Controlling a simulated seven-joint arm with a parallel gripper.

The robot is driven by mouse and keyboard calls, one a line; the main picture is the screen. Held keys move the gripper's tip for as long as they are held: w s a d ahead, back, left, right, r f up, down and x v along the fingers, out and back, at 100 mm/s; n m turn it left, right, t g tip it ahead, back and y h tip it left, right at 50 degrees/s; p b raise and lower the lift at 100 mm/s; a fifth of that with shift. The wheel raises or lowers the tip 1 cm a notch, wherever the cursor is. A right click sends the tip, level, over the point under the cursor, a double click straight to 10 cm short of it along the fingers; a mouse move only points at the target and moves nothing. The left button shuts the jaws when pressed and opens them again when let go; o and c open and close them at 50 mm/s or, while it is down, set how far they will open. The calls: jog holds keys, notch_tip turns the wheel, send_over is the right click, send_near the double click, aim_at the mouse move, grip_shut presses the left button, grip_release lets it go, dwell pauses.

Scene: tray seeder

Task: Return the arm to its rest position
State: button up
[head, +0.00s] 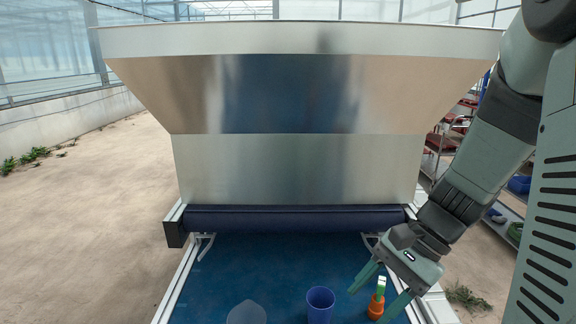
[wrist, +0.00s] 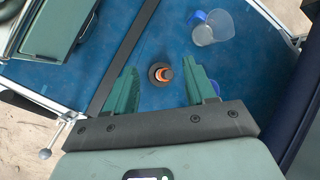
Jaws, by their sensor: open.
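My gripper (head: 373,296) is open at the right side of the blue belt, with its two green fingers pointing down and spread. A small orange object (head: 378,306) with a green and white upright part stands on the belt between or just beyond the fingers. My arm reaches in from the upper right in the head view.
A large metal hopper (head: 300,95) with a dark roller (head: 295,219) rises behind. Shelves (head: 440,143) stand at the right; the floor at left is clear.

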jog(key=s+a+r+n+t+h, duration=0.1)
jog(key=s+r+n+t+h, duration=0.2)
jog(key=r, duration=0.5)
jog(key=s+a+r+n+t+h, duration=0.2)
jog(key=s+r+n+t+h, duration=0.1)
jog(key=s+r+n, duration=0.3)
jog(key=shift+a+r+n+t+h, duration=0.3)
jog(key=shift+r+n+t, duration=0.2)
jog(key=shift+r, duration=0.45)
